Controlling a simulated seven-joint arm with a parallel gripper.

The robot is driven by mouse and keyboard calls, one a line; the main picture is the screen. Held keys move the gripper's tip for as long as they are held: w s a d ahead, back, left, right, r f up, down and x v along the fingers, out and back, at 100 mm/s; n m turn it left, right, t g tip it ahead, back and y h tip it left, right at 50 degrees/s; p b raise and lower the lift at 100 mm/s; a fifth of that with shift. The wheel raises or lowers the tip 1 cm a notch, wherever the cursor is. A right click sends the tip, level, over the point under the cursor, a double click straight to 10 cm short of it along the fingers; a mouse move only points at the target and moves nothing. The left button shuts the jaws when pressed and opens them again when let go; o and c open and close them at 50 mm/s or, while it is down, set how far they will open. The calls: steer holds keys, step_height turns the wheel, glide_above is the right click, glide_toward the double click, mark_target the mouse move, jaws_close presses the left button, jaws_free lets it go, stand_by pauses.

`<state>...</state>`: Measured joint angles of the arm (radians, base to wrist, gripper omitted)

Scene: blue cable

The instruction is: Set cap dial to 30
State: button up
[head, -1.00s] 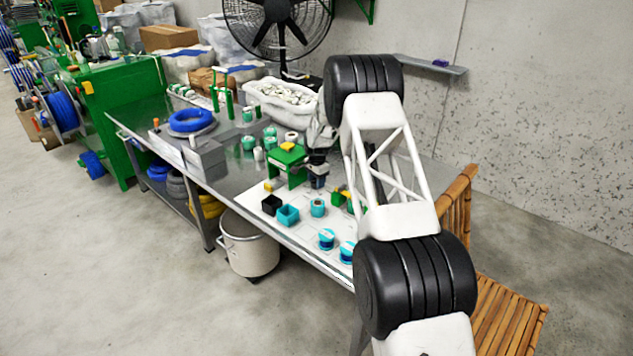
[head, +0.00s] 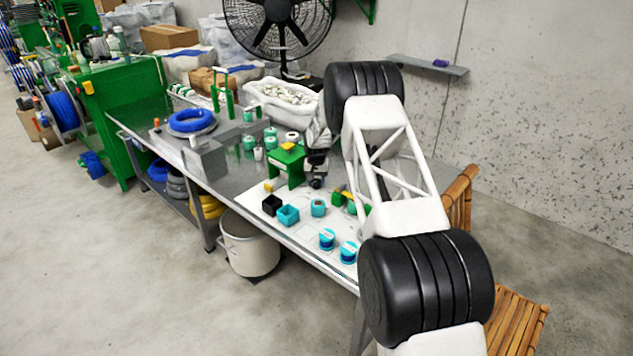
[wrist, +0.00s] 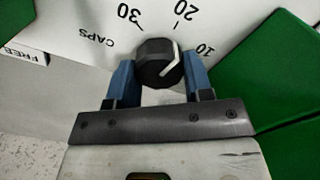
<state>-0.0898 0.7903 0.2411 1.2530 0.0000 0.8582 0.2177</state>
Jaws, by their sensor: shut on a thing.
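The cap dial is a black round knob (wrist: 155,56) on a white face (wrist: 80,18) in the wrist view. The face reads CAPS, 30, 20 and 10, with 30 at the upper left and 10 at the right. The knob's white pointer line lies on its right side, towards 10; the exact reading is hard to tell. My gripper (wrist: 158,63) has its blue fingers on either side of the knob, shut on it. In the head view my gripper (head: 316,181) is beside a green stand (head: 287,166); the dial cannot be made out there.
Green panels flank the dial at right in the wrist view, with a FREE label (wrist: 22,56) at left.

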mark_target(315, 181)
steer(key=n, duration=0.3)
steer(key=shift+n, duration=0.3)
steer(key=n, duration=0.3)
steer(key=shift+a+n, duration=0.1)
steer(key=shift+n, duration=0.2)
steer(key=n, duration=0.6)
steer(key=shift+a+r+n, duration=0.1)
steer(key=shift+n, duration=0.2)
steer(key=o, duration=0.9)
steer(key=shift+s, duration=0.1)
step_height(315, 181, up, 7)
steer(key=shift+f, duration=0.1)
steer(key=shift+r, duration=0.45)
